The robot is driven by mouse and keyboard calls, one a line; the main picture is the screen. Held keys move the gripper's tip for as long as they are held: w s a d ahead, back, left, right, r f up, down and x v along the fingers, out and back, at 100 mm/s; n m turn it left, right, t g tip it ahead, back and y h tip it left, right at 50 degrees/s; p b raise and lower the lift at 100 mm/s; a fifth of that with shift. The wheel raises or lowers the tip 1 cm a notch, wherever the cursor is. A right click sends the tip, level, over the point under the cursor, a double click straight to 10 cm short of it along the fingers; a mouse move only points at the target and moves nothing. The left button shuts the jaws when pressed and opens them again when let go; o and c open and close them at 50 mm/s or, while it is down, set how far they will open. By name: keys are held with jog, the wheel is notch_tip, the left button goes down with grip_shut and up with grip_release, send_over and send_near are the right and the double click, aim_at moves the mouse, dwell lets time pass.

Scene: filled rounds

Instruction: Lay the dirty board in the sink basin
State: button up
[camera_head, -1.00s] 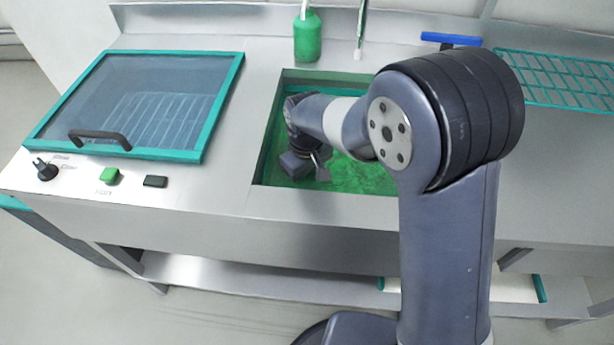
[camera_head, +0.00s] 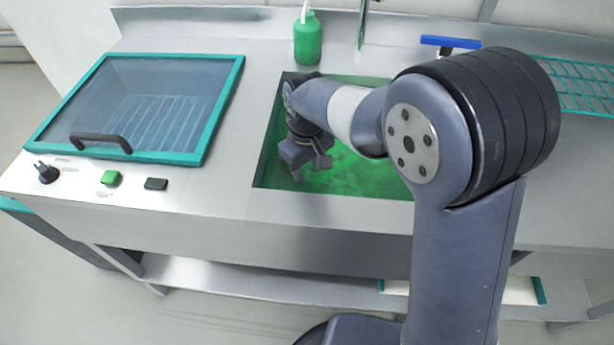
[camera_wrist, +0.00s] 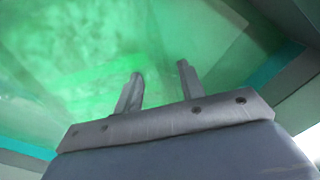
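The sink basin (camera_head: 268,165) is sunk into the steel counter and holds cloudy green water. My gripper (camera_head: 312,172) points down inside the basin, near its left wall. In the wrist view my gripper (camera_wrist: 160,82) has its two fingers apart with only green between them. Faint straight-edged, paler green shapes show past the fingers in the wrist view; I cannot tell whether one is the dirty board under the water. No board can be made out clearly in the basin. My arm hides the right part of the basin.
A teal-framed glass lid (camera_head: 150,105) with a dark handle is at the left, above a knob and buttons. A green bottle (camera_head: 307,42), a tap (camera_head: 362,25), a blue-handled tool (camera_head: 450,42) and a teal rack (camera_head: 575,85) stand behind. A pale teal-ended panel (camera_head: 515,290) lies on the lower shelf.

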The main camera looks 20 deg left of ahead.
notch_tip(320, 180, up, 8)
jog(key=shift+f+p, duration=0.25)
jog(key=shift+p, duration=0.05)
jog(key=shift+f, duration=0.1)
dwell(1.1)
